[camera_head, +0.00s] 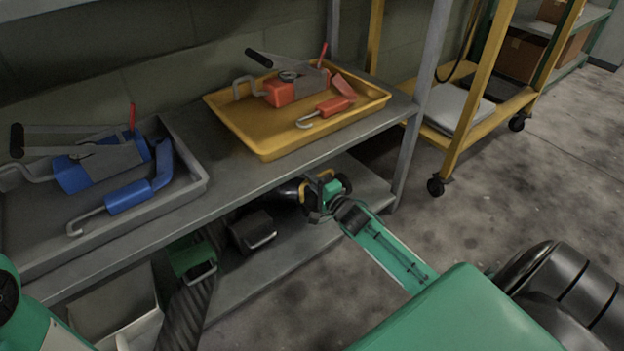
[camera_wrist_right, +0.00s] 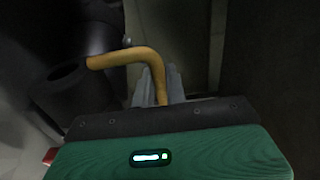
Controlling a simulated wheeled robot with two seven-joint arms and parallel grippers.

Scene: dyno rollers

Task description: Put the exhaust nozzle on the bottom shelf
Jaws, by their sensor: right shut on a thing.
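The exhaust nozzle, a black tapered tube (camera_head: 291,190) with yellow handles, is at the opening under the upper shelf, towards its right end. My right gripper (camera_head: 323,192) reaches in from the right and is shut on it. In the right wrist view, the bent yellow handle (camera_wrist_right: 130,57) runs to the grey fingers (camera_wrist_right: 158,88), with the dark tube (camera_wrist_right: 75,85) at left. The grey bottom shelf (camera_head: 285,262) lies below and behind the nozzle; I cannot tell whether they touch. The nozzle's far end is partly hidden. My left gripper is out of view.
On the bottom shelf are a dark box-like thing with a metal handle (camera_head: 255,232) and a green piece with a ribbed band (camera_head: 192,256). A pale bin (camera_head: 115,305) stands left. Above are a grey tray (camera_head: 200,178) and a yellow tray (camera_head: 262,150) with tools. A yellow cart (camera_head: 460,125) stands right.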

